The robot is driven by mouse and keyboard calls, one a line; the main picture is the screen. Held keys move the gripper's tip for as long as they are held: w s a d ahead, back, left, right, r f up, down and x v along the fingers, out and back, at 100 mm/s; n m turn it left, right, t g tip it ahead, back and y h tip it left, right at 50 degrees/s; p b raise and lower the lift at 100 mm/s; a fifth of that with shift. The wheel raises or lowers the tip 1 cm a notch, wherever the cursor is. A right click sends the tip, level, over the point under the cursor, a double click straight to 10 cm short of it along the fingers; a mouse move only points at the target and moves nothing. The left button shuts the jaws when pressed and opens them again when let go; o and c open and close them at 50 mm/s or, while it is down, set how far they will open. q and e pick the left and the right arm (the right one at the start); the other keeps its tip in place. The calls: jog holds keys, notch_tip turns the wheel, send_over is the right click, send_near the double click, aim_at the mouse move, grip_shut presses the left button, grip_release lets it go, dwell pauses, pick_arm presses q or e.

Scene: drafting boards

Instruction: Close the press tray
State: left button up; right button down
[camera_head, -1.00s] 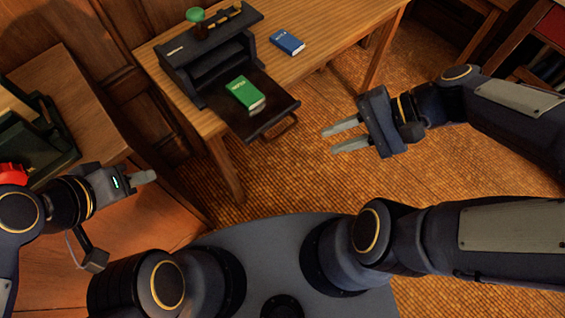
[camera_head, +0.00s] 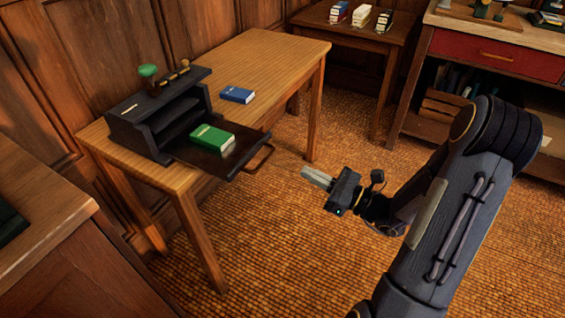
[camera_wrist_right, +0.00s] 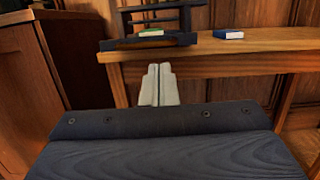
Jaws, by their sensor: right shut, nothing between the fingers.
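The dark press (camera_head: 160,112) stands on the wooden table with its tray (camera_head: 232,158) pulled out past the table's edge. A green book (camera_head: 212,138) lies on the tray. The tray's handle (camera_head: 260,160) sticks out at its front. My right gripper (camera_head: 317,177) is shut and empty, to the right of the handle and apart from it. In the right wrist view its fingers (camera_wrist_right: 159,84) are together, pointing toward the table, with the tray's front edge (camera_wrist_right: 150,42) beyond them. The left gripper is not in view.
A blue book (camera_head: 237,95) lies on the table (camera_head: 262,62) beside the press. A wooden cabinet (camera_head: 60,240) stands at the left. A smaller table (camera_head: 352,33) with books and a red-drawered bench (camera_head: 497,56) stand at the back right. The woven floor (camera_head: 260,240) between is clear.

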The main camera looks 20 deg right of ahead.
aim_at(222, 136)
jog(key=x, duration=0.8)
jog(key=shift+w, duration=0.15)
jog(key=f+x, duration=0.1)
jog(key=x, duration=0.4)
jog(key=f+b+x, duration=0.1)
jog(key=x, duration=0.5)
jog(key=f+x, duration=0.1)
jog(key=x, duration=0.5)
jog(key=shift+w+a+f+b, duration=0.1)
jog(key=shift+w+f+b, duration=0.05)
jog(key=shift+w+b, duration=0.25)
jog(key=shift+w+a, duration=0.15)
jog(key=shift+w, duration=0.05)
jog(key=shift+r, duration=0.25)
